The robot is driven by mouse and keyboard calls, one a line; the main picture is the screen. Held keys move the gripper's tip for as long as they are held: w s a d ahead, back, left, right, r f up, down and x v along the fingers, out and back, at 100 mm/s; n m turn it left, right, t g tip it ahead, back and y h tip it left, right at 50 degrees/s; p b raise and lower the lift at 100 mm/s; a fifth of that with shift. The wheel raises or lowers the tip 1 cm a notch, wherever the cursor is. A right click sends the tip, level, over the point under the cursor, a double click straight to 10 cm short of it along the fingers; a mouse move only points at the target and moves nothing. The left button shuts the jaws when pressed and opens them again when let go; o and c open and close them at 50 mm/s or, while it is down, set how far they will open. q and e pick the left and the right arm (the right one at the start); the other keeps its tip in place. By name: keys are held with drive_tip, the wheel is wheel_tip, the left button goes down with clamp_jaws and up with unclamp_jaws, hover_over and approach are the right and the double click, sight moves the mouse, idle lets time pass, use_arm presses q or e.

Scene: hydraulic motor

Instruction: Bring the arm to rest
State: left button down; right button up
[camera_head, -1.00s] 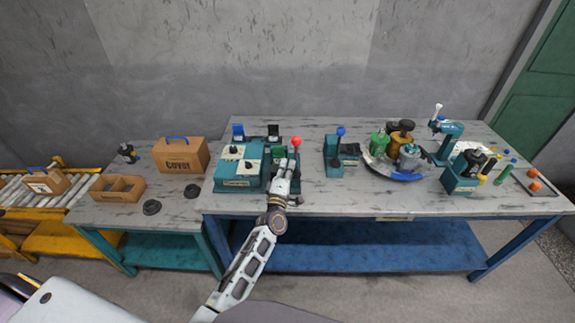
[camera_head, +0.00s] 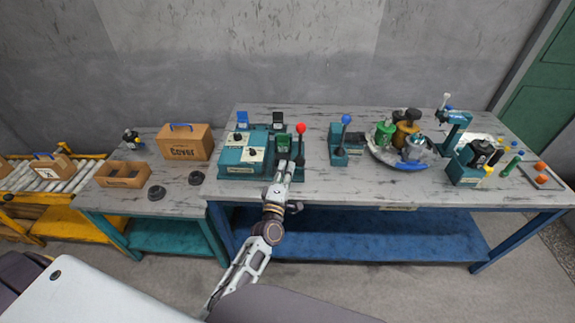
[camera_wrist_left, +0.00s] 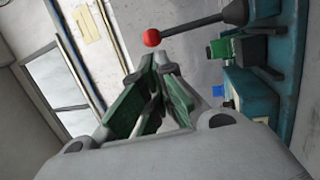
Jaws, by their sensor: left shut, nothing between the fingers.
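My left arm reaches in from the bottom of the head view. Its gripper (camera_head: 287,166) is over the front part of the workbench (camera_head: 330,190), just in front of the teal machine. In the left wrist view the gripper (camera_wrist_left: 152,75) is shut, with its green-padded fingers together and nothing between them. A red-knobbed lever (camera_head: 300,129) stands just beyond the gripper; its red ball (camera_wrist_left: 152,38) shows near the fingertips, apart from them as far as I can tell. The teal machine (camera_head: 243,152) stands left of the gripper. My right gripper is not in view.
A blue-knobbed lever unit (camera_head: 338,150) and a round tray (camera_head: 411,167) of motor parts stand to the right. A teal press (camera_head: 455,125) is farther right. On the left side table are a cover box (camera_head: 185,143) and an open box (camera_head: 123,174). The bench's front middle is clear.

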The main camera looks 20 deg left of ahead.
use_arm(q)
drive_tip(key=shift+s, duration=0.35)
idle(0.4)
